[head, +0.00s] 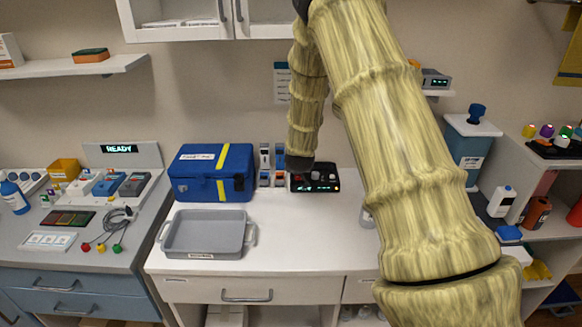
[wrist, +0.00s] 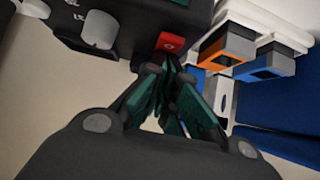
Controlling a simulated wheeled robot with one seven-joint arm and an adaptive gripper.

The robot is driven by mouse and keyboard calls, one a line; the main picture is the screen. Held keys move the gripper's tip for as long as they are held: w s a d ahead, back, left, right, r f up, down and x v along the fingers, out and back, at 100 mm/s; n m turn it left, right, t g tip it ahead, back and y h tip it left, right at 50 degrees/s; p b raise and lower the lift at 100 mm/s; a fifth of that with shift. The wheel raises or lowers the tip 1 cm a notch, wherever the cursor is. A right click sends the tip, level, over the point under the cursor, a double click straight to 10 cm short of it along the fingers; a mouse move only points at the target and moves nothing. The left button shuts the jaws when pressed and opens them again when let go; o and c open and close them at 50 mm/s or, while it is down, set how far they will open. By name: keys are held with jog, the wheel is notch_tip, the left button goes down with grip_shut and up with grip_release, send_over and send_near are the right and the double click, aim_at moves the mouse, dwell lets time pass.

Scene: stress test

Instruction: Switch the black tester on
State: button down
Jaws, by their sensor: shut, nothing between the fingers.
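The black tester (head: 322,186) stands on the white counter, right of the blue case, with small lit marks on its front. In the wrist view the tester (wrist: 128,22) fills the top, with a grey knob (wrist: 99,29) and a red switch (wrist: 171,42) bearing a white mark. My gripper (wrist: 168,75) is shut and empty, its fingertips just beside the red switch. I cannot tell whether they touch it. In the head view my gripper (head: 298,167) is a dark shape at the tester's left end and hides part of it.
The blue case (head: 211,175) and small units with orange and blue parts (head: 271,178) stand close left of the tester. The orange-fronted unit (wrist: 224,48) is near my fingers in the wrist view. A grey tray (head: 204,232) sits in front. The counter's middle is clear.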

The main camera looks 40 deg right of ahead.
aim_at(298, 179)
jog(key=shift+s, duration=0.15)
jog(key=shift+s, duration=0.1)
jog(key=shift+s+a, duration=0.4)
jog(key=shift+s, duration=0.15)
notch_tip(298, 179, up, 4)
jog(key=p, duration=0.2)
jog(key=shift+s+a+f+p, duration=0.1)
jog(key=shift+s+p, duration=0.05)
jog(key=shift+p, duration=0.25)
jog(key=shift+s+a+r, duration=0.1)
jog(key=shift+s+r, duration=0.05)
jog(key=shift+r, duration=0.1)
jog(key=b+v, duration=0.2)
jog(key=v, duration=0.7)
jog(key=shift+s+a+b, duration=0.35)
jog(key=shift+b, duration=0.05)
jog(key=shift+f, duration=0.15)
